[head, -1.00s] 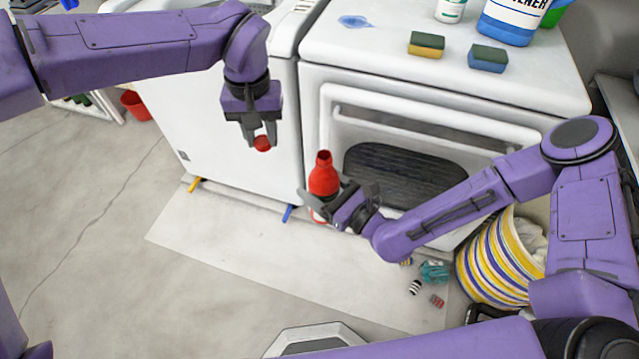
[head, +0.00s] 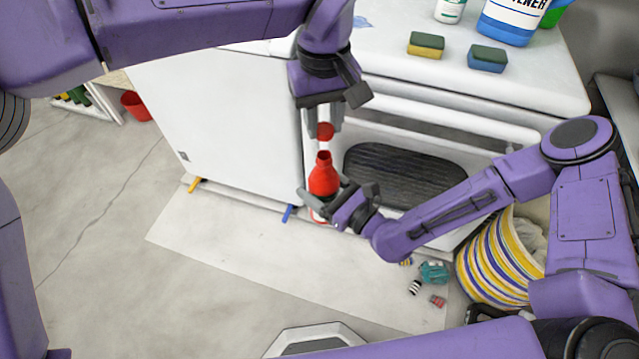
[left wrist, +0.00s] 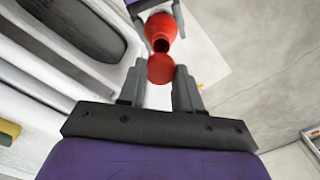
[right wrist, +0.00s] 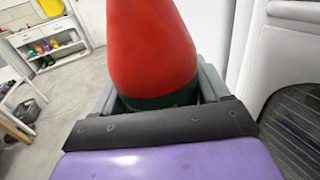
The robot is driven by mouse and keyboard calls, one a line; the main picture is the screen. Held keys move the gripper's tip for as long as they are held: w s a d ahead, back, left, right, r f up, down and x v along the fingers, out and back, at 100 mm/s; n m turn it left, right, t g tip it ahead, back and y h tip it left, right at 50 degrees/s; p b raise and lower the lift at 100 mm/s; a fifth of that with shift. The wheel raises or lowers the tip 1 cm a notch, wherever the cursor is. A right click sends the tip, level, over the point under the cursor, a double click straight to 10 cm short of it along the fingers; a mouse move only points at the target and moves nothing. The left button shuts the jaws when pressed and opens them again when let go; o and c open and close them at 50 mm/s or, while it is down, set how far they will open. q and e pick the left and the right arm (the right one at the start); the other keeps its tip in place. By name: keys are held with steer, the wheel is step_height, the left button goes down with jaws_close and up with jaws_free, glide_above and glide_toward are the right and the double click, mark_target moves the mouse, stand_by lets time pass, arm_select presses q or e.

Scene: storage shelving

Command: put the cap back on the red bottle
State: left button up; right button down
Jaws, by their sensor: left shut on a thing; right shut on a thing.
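The red bottle (head: 323,180) stands about upright in my right gripper (head: 328,200), its open neck facing up. The bottle (right wrist: 150,50) fills the middle of the right wrist view, with the jaws shut around its lower part. My left gripper (head: 325,122) is shut on the red cap (head: 325,132) and holds it just above the bottle's neck, with a small gap in the head view. In the left wrist view the cap (left wrist: 161,69) sits between the fingertips, and the bottle (left wrist: 160,28) with its dark mouth lies just beyond it.
The white machine (head: 215,130) and the one with the dark window (head: 405,178) stand behind the grippers. Two sponges (head: 426,45) and bottles are on top. A striped basket (head: 490,265) stands at the right, with small items on the floor beside it.

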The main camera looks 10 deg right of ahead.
mark_target(324, 154)
arm_select(q)
steer(key=shift+f, duration=1.65)
steer(key=shift+s, duration=0.2)
steer(key=shift+f, duration=0.85)
steer(key=shift+f, duration=0.55)
